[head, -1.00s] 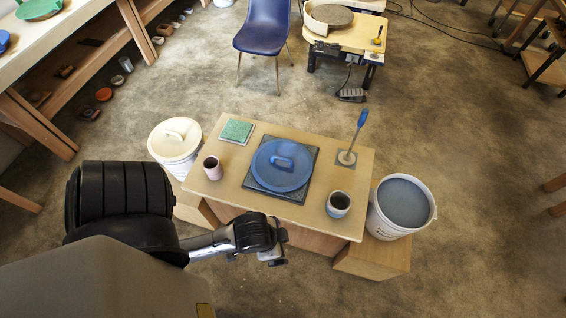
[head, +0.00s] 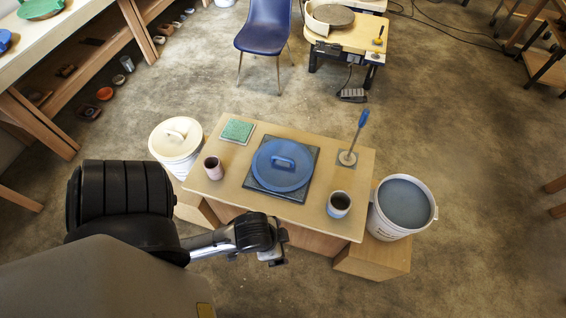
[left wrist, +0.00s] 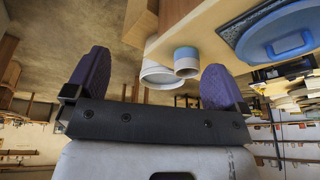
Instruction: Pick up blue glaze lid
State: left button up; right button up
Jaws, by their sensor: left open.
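The blue glaze lid (head: 282,166) lies flat on a dark square mat (head: 254,184) in the middle of the small table. Its raised loop handle (head: 284,161) faces up. In the left wrist view the lid (left wrist: 275,42) is at the upper right. My left gripper (head: 274,254) is in front of the table's near edge, apart from the lid. Its two purple fingers (left wrist: 155,82) are spread wide with nothing between them. My right gripper does not show.
On the table (head: 222,193) stand a pinkish cup (head: 213,171), a dark-mouthed cup (head: 339,205), a green tile (head: 237,131) and a blue-handled tool (head: 360,131). A lidded white bucket (head: 174,150) is at left; an open bucket (head: 402,204) of blue-grey glaze is at right.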

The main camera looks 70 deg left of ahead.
pick_arm(q)
jog(key=shift+c, duration=0.4)
jog(key=c, duration=1.2)
jog(key=shift+w, duration=0.1)
